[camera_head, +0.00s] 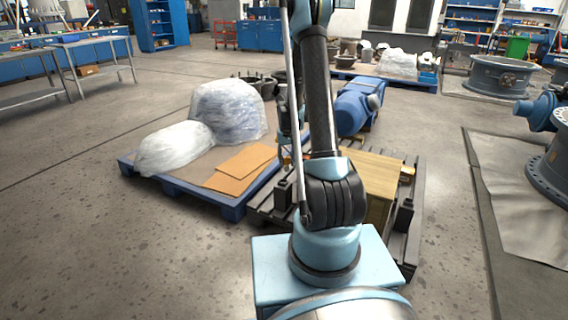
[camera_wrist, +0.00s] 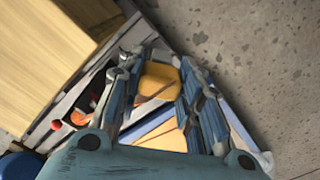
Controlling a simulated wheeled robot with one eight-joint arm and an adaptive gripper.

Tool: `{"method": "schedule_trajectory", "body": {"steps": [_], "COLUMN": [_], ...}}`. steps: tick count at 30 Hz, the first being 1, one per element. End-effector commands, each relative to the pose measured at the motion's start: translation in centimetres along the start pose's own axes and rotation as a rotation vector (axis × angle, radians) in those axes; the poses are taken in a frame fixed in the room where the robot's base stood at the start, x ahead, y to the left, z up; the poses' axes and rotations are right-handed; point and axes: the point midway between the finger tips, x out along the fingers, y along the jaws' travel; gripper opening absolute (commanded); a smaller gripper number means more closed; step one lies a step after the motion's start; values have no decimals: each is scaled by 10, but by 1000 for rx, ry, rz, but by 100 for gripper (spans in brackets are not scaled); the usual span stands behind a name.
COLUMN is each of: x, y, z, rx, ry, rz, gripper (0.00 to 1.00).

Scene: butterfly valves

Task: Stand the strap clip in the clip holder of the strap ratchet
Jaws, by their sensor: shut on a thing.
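My gripper (camera_wrist: 162,68) is seen in the wrist view with its two jointed fingers on either side of a yellow-orange block-like piece, which I take for the strap clip (camera_wrist: 158,82). The gripper is shut on it. An orange part with a red knob, perhaps the strap ratchet (camera_wrist: 78,114), lies to the left of the fingers on the dark rack, partly hidden by the left finger. I cannot make out the clip holder. In the head view my arm hides most of the gripper, and the clip cannot be told there.
A dark slatted pallet (camera_head: 406,238) carries a wooden crate (camera_head: 380,180) just right of my arm. A blue pallet (camera_head: 232,212) with wrapped goods (camera_head: 228,110) and cardboard sheets (camera_head: 240,168) stands to the left. A blue motor (camera_head: 353,107) stands behind.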

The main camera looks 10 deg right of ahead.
Motion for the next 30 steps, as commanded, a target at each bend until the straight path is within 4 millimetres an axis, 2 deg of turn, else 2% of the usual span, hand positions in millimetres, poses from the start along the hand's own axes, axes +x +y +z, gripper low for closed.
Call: {"method": "schedule_trajectory", "body": {"steps": [9, 13, 17, 24, 30], "x": [1, 7, 22, 65, 98], "y": [12, 14, 15, 16, 16], "z": [-1, -13, -40, -100, -138], "rx": [10, -43, -175, -518, -764], "ry": [0, 0, -1, -1, -1], "rz": [0, 0, -1, -2, -3], "gripper": [2, 2, 2, 2, 2]}}
